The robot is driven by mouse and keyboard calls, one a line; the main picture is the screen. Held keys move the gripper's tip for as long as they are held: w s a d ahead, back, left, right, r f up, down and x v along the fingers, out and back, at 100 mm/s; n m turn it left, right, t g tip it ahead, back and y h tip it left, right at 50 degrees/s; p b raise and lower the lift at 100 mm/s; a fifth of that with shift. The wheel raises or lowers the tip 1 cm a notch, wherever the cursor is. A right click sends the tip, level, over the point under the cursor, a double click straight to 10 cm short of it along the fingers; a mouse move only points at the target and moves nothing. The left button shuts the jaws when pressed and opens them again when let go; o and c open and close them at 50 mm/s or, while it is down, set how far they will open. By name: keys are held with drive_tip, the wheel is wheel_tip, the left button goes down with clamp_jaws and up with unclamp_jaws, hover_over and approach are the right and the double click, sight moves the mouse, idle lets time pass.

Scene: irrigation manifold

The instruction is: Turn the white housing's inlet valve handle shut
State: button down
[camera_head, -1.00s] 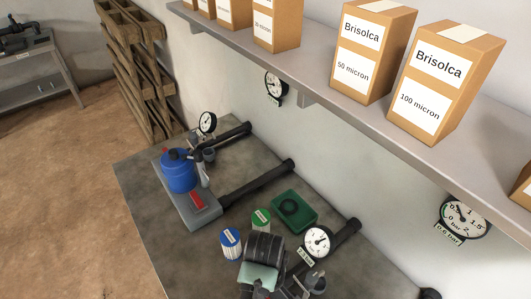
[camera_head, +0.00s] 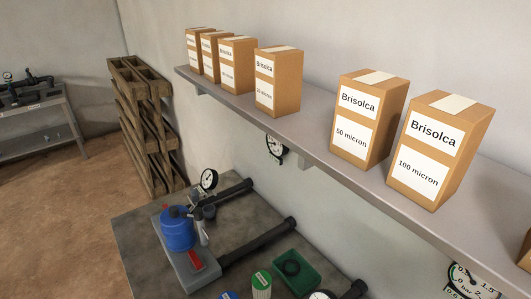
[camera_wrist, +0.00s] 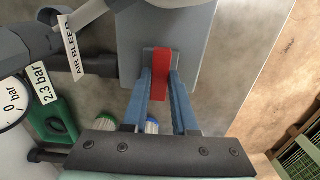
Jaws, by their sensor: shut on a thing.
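In the wrist view a red valve handle (camera_wrist: 161,62) stands over a grey plate (camera_wrist: 196,45). My gripper (camera_wrist: 160,88), with two blue fingers, is shut on this handle, one finger on each side. The handle points along the fingers. A pale edge at the top of the wrist view may be the white housing, but I cannot tell. My gripper and the white housing do not show in the head view.
An AIR BLEED tag (camera_wrist: 73,47) and a 2.3 bar gauge tag (camera_wrist: 46,84) lie left of my gripper. The head view shows a blue housing (camera_head: 177,230) with its own red handle (camera_head: 195,261), a green tray (camera_head: 295,270) and a shelf (camera_head: 318,150) with boxes.

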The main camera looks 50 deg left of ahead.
drive_tip(key=shift+r+m, duration=0.1)
drive_tip(key=shift+m, duration=0.3)
drive_tip(key=m+p, duration=0.2)
drive_tip(key=m, duration=0.1)
drive_tip(key=shift+m, duration=0.3)
drive_tip(key=m+p, duration=0.2)
drive_tip(key=m, duration=0.2)
drive_tip(key=m+p, duration=0.1)
drive_tip(key=m, duration=0.4)
drive_tip(key=shift+m+p, duration=0.45)
drive_tip(key=shift+m, duration=1.85)
drive_tip(key=c, duration=0.7)
unclamp_jaws()
